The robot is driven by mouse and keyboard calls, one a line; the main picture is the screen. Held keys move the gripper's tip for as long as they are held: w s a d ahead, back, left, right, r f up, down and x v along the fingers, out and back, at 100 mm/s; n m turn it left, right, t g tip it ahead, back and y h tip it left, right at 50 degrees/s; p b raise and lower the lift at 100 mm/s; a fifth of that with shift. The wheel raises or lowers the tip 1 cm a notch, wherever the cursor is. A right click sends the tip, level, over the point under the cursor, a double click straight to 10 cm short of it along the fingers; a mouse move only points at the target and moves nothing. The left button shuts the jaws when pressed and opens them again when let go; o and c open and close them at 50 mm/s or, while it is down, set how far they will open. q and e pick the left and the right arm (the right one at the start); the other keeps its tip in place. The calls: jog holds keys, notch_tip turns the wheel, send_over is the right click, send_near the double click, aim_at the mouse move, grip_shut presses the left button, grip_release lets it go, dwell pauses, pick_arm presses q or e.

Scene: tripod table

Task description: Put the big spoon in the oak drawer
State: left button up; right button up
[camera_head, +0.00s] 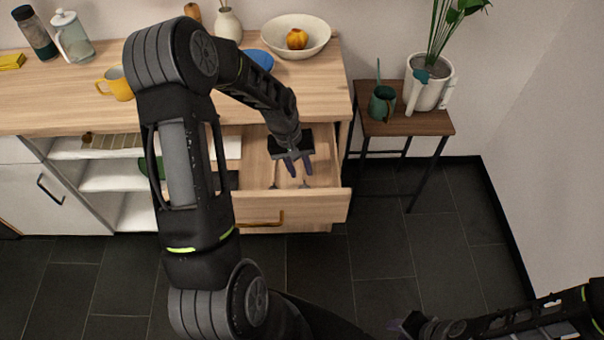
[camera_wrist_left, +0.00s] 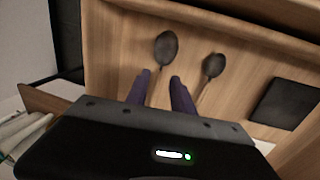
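The oak drawer (camera_head: 325,207) is pulled open below the wooden counter. Two dark-bowled spoons lie in it in the left wrist view: the big spoon (camera_wrist_left: 166,48) at left and a smaller spoon (camera_wrist_left: 213,66) to its right. My left gripper (camera_head: 298,168) is down in the drawer area. In the left wrist view its fingers (camera_wrist_left: 158,88) stand apart, with the big spoon's handle running between them. I see no clear contact, and the handle's end is hidden by the gripper body. My right gripper (camera_head: 408,324) is low at the bottom right, small and dark, its opening unclear.
A flat black block (camera_wrist_left: 285,102) lies in the drawer beside the spoons. The counter (camera_head: 40,100) holds a white bowl (camera_head: 312,38), a yellow mug (camera_head: 118,84) and jars. A side table (camera_head: 440,122) with a plant stands at right. The dark floor in front is clear.

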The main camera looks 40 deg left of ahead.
pick_arm(q)
notch_tip(320, 180, up, 8)
jog(key=s+a, duration=0.1)
jog(key=shift+r, duration=0.2)
jog(key=shift+a, duration=0.15)
dwell(0.3)
